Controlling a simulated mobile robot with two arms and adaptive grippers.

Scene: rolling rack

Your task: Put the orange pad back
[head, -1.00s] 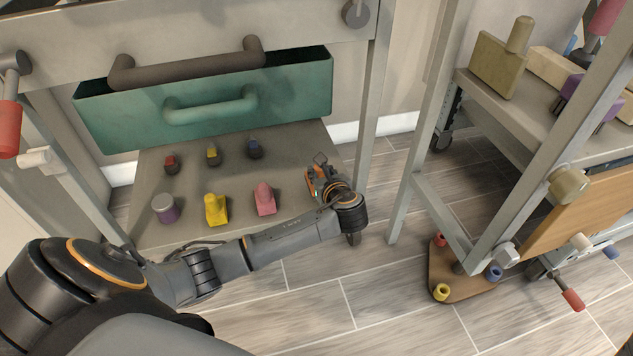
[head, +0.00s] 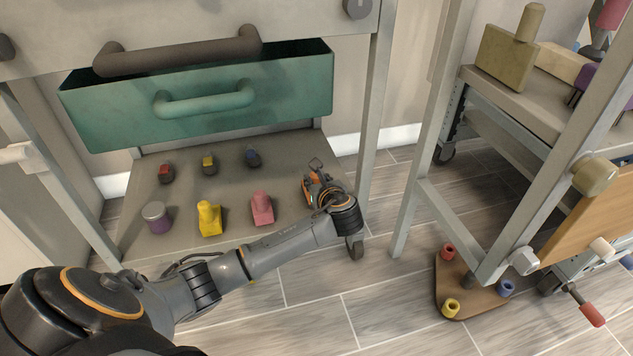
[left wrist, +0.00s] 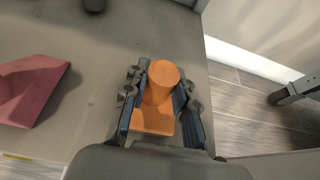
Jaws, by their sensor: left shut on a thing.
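The orange pad (left wrist: 152,122), a block with a round upright grip, stands between the fingers of my left gripper (left wrist: 160,103) in the left wrist view. The gripper is shut on it. In the head view my left gripper (head: 316,185) is at the right end of the grey lower shelf (head: 185,187), right of the pink pad (head: 262,209). The pad is mostly hidden there by the gripper, and I cannot tell whether it touches the shelf. My right gripper is not in view.
On the shelf are a yellow pad (head: 209,219), a purple grey-topped piece (head: 156,217) and several small coloured-top pieces. A green drawer (head: 230,120) hangs open above. A rack post (head: 368,120) stands close right of the gripper. A wooden floor plate (head: 456,283) holds coloured pegs.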

